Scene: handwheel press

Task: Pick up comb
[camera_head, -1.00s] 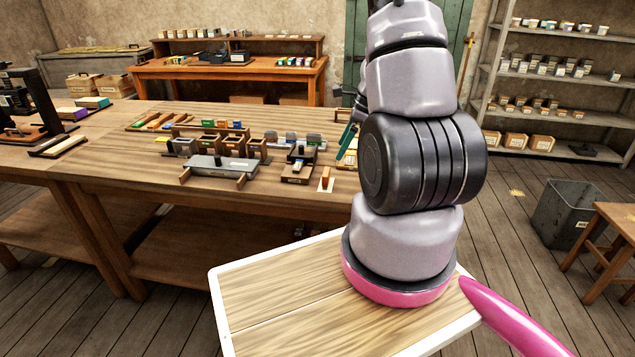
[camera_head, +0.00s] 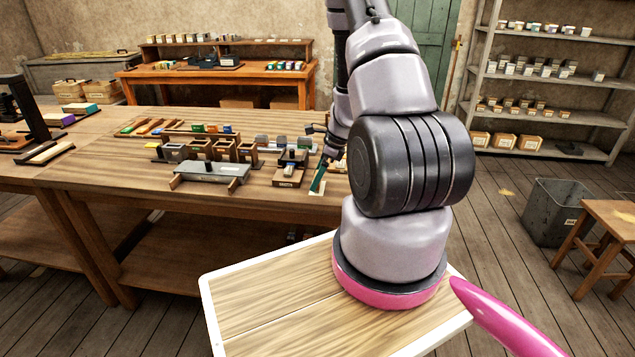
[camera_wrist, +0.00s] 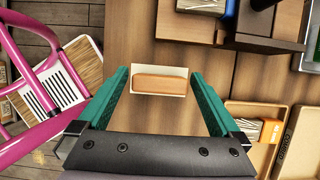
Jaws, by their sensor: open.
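A small reddish-brown wooden bar (camera_wrist: 165,84), which I take to be the comb, lies flat on a cream card (camera_wrist: 182,70) on the wooden bench. No teeth can be made out. My gripper (camera_wrist: 160,75) is open, with its two green fingers on either side of the bar in the wrist view and clear gaps at both ends. It holds nothing. In the head view my gripper (camera_head: 319,178) is over the bench's right front part, at the card (camera_head: 317,192); the bar is hidden or too small to tell there.
A grey plate on wooden supports (camera_head: 210,171) and several small wooden boxes (camera_head: 223,150) stand left of my gripper. A wooden block with dark fittings (camera_head: 290,172) is close on its left. In the wrist view, a shallow wooden tray (camera_wrist: 237,107) lies close right. The bench front left (camera_head: 110,178) is clear.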

